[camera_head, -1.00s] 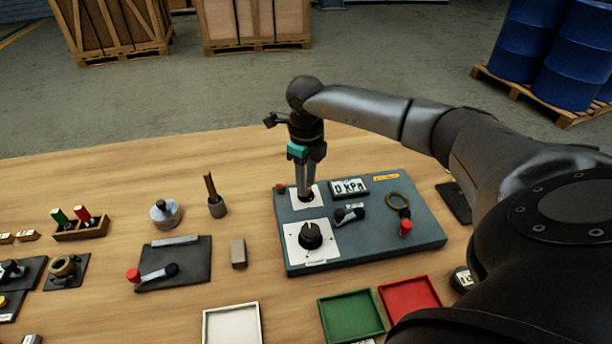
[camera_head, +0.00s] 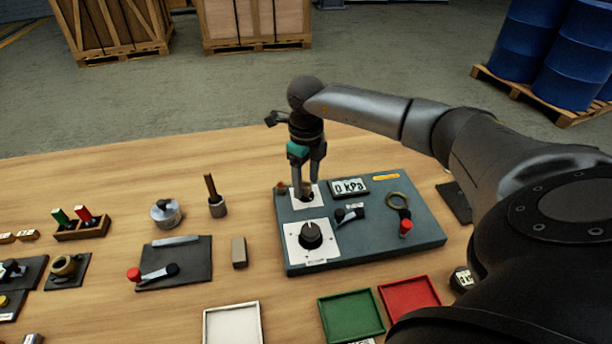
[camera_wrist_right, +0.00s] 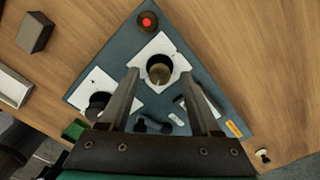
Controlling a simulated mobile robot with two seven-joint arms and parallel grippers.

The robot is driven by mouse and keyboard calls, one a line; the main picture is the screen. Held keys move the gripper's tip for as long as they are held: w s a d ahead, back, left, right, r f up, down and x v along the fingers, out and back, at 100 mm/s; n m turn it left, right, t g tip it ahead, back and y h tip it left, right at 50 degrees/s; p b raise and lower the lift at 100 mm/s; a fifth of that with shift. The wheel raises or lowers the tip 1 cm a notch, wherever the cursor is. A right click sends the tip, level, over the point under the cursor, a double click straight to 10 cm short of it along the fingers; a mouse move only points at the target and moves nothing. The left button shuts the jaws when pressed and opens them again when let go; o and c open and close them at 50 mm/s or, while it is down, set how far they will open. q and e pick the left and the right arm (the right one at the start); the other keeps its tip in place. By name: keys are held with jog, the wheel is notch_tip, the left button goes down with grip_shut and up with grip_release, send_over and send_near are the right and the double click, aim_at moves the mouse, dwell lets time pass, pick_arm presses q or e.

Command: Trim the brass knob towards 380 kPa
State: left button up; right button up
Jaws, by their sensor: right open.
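The brass knob (camera_wrist_right: 159,72) sits in a dark round mount on a white square plate (camera_head: 300,204) at the back left of the blue-grey panel (camera_head: 350,254). My right gripper (camera_head: 308,186) points down over this plate, open. In the right wrist view its two fingers stand apart on either side of the knob, with gaps visible; I cannot tell how far down they reach. The fingers partly hide the knob in the head view. The display (camera_head: 349,187) on the panel reads 0 kPa. My left gripper is not in view.
A black pointer knob (camera_head: 311,235), a small lever (camera_head: 348,212), a brass ring (camera_head: 397,200) and a red-topped control (camera_head: 405,228) crowd the panel. A red button (camera_wrist_right: 147,21) sits near its corner. Green (camera_head: 351,315), red (camera_head: 410,303) and white (camera_head: 232,324) trays stand in front.

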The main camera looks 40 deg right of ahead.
aim_at(306, 186)
notch_tip(306, 186, up, 15)
jog(key=p, duration=0.1)
jog(key=shift+r, duration=0.15)
dwell(0.8)
